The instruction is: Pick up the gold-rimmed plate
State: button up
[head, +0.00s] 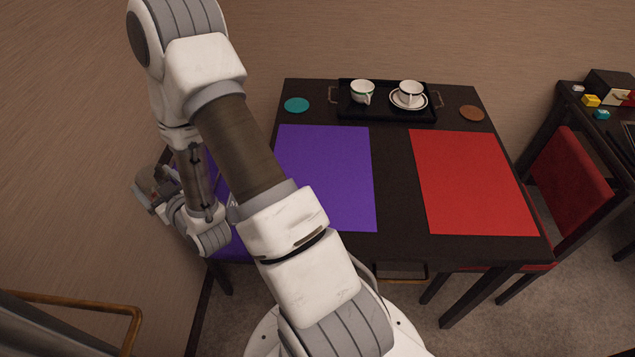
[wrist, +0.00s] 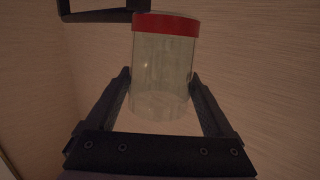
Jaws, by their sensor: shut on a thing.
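In the wrist view, my gripper (wrist: 161,88) is shut on a clear glass jar (wrist: 162,70) with a red band at its top. The jar stands between the two dark fingers. In the head view my gripper (head: 146,190) is at the left, beside the dark table, and the jar cannot be made out there. I cannot make out a gold-rimmed plate in either view. The nearest thing to one is a white saucer (head: 397,103) with a dark ring, under a white cup (head: 411,89) on a black tray.
The black tray (head: 388,118) also holds another white cup (head: 362,91). A teal coaster (head: 297,105) and a brown coaster (head: 471,113) flank it. A purple mat (head: 335,175) and a red mat (head: 472,182) lie bare on the table. A red chair (head: 572,172) stands at the right.

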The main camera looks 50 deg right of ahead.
notch_tip(320, 180, down, 12)
jog(key=d+b, duration=0.2)
jog(key=b, duration=0.9)
jog(key=d+r+m+g+h+b, duration=0.15)
jog(key=d+m+h, duration=0.55)
jog(key=d, duration=0.8)
jog(key=s+d+r+m+g+h, duration=0.3)
jog(key=s+d+m+g+h, duration=0.1)
jog(key=d, duration=0.5)
jog(key=s+d+r+m+g+h, duration=0.4)
jog(key=s+d+m+g+h, duration=0.1)
jog(key=s+d+g, duration=0.3)
jog(key=shift+d+r+m+g, duration=0.25)
jog(key=shift+d+m+g, duration=0.25)
jog(key=shift+d, duration=0.75)
jog(key=s+d+r+m+g, duration=0.2)
jog(key=s+d+m+g, duration=0.1)
jog(key=s+g, duration=0.3)
jog(key=shift+s+d+m, duration=0.15)
jog(key=shift+s+m, duration=0.45)
jog(key=shift+s, duration=0.1)
jog(key=w+a+f+g+b, duration=0.1)
jog(key=w+a+f+b, duration=0.2)
jog(key=w+a+f, duration=0.2)
jog(key=w+f, duration=0.2)
jog(key=w, duration=0.2)
jog(key=shift+a+m+y, duration=0.2)
jog(key=shift+m+y, duration=0.2)
jog(key=shift+f+b, duration=0.7)
jog(key=shift+f, duration=1.25)
